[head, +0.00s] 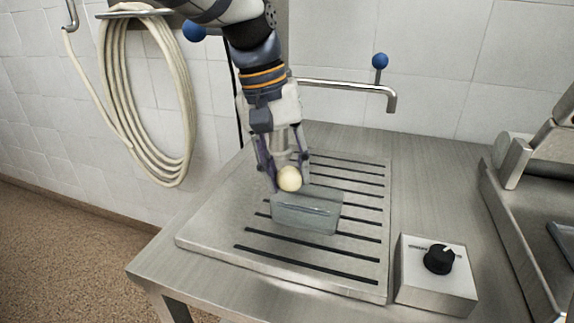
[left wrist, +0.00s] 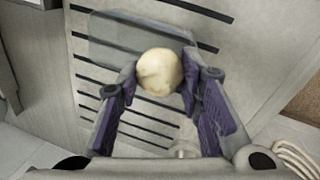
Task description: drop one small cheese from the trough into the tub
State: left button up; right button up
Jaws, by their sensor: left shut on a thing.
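A small round pale-yellow cheese (head: 289,179) is held between the fingertips of my left gripper (head: 283,170). In the left wrist view the cheese (left wrist: 159,72) sits between the two purple-padded fingers. The clear grey tub (head: 306,214) stands on the slotted drainboard. The cheese shows at the tub's far left edge in the head view, and it overlaps the tub (left wrist: 112,38) in the left wrist view. I cannot tell exactly how high it is above the rim. No cheese shows inside the tub. My right gripper is not in view.
A steel basin edge (head: 515,245), perhaps the trough, is at the right; its contents are not visible. A control box with a black knob (head: 438,260) stands beside the slotted board (head: 215,237). A tap spout (head: 345,87) crosses behind. The board's front is clear.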

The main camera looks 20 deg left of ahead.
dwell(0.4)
pick_arm(q)
jog(key=o, duration=1.1)
jog(key=shift+o, duration=0.5)
jog(key=o, duration=0.4)
jog(key=shift+w+d+r+v, duration=0.1)
jog(key=shift+d+v, duration=0.2)
jog(key=shift+v, duration=1)
jog(key=shift+w+d+r+v, duration=0.1)
jog(key=shift+d+v, duration=0.2)
jog(key=shift+v, duration=1.05)
jog(key=shift+d+v, duration=0.3)
jog(key=shift+v, duration=1)
